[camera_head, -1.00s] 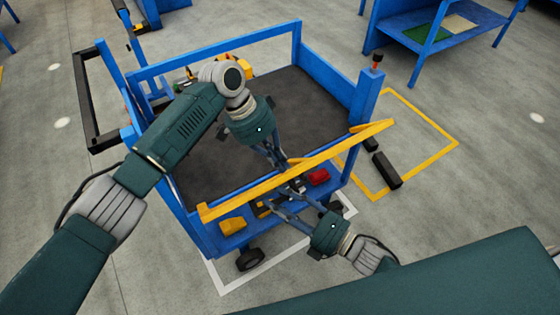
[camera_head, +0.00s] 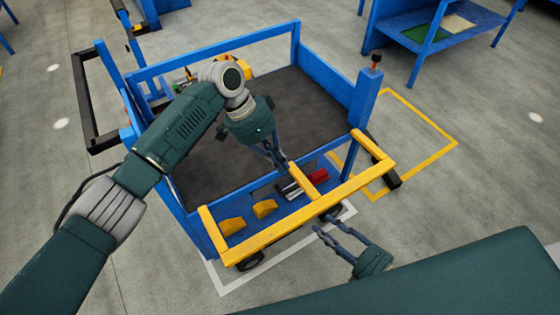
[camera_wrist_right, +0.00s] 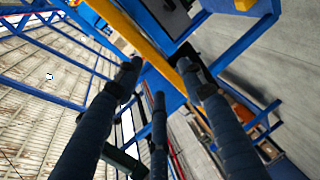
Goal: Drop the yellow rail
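The yellow rail (camera_head: 318,208) hangs along the near side of the blue cart (camera_head: 215,65), lowered outward, with its long bar toward me and short arms at both ends and the middle. My left gripper (camera_head: 281,162) is over the cart's near edge, by the upper end of the rail's middle arm; whether its fingers grip anything is unclear. My right gripper (camera_head: 322,223) is open and empty just outside the long bar. In the right wrist view, its fingers (camera_wrist_right: 160,75) are spread, with the yellow rail (camera_wrist_right: 150,45) beyond their tips.
Yellow blocks (camera_head: 265,208) and a red block (camera_head: 318,176) are at the cart's near side, behind the rail. The cart's dark bed (camera_head: 310,105) is largely clear. A blue table (camera_head: 450,30) stands at the upper right. A yellow floor outline (camera_head: 430,116) lies right of the cart.

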